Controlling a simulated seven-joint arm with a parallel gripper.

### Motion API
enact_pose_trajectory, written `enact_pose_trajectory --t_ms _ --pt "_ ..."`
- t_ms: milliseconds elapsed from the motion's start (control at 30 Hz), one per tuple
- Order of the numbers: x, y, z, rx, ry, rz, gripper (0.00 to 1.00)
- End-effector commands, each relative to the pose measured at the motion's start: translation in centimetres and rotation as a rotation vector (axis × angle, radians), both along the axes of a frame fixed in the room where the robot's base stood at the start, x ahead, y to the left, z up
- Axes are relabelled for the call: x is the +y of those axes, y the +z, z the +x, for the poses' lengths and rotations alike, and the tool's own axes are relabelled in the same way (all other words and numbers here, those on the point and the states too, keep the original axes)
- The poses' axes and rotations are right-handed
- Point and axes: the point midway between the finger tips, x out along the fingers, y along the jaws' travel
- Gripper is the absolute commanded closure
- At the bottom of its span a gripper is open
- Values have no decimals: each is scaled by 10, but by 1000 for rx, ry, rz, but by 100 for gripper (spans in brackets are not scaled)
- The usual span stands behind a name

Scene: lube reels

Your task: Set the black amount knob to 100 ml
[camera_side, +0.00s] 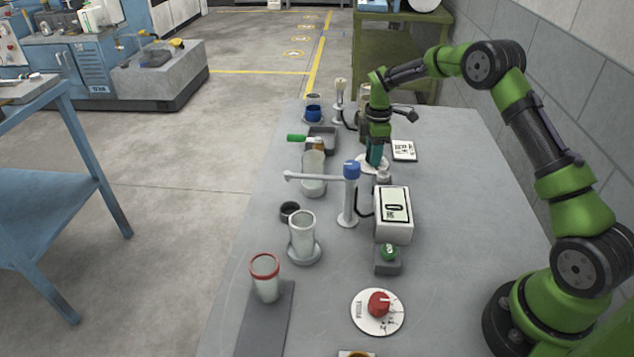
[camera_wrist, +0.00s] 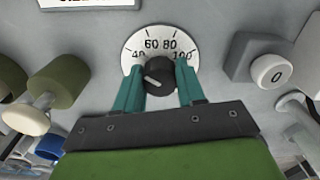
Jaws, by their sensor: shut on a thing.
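The black amount knob (camera_wrist: 159,73) sits on a round white dial (camera_wrist: 143,40) in the wrist view. The figures 40, 60, 80 and 100 show on the dial; its lower part is hidden by my gripper. A white mark on the knob points to the lower left in this view, away from the 100 at the upper right. My gripper (camera_wrist: 160,68) has its teal fingers on both sides of the knob, shut on it. In the side view my gripper (camera_side: 375,154) is down over the white dial (camera_side: 361,166) at the table's far part, hiding the knob.
In the side view, a white display box (camera_side: 394,228), a blue-topped dispenser (camera_side: 350,190), glass cups and a red knob (camera_side: 379,302) stand nearer the camera.

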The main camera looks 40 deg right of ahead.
Motion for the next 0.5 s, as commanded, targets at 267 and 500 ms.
enact_pose_trajectory --t_ms 267,500 --pt "0 1 0 0 -186 0 91" --pt "0 1 -1 0 -411 0 91"
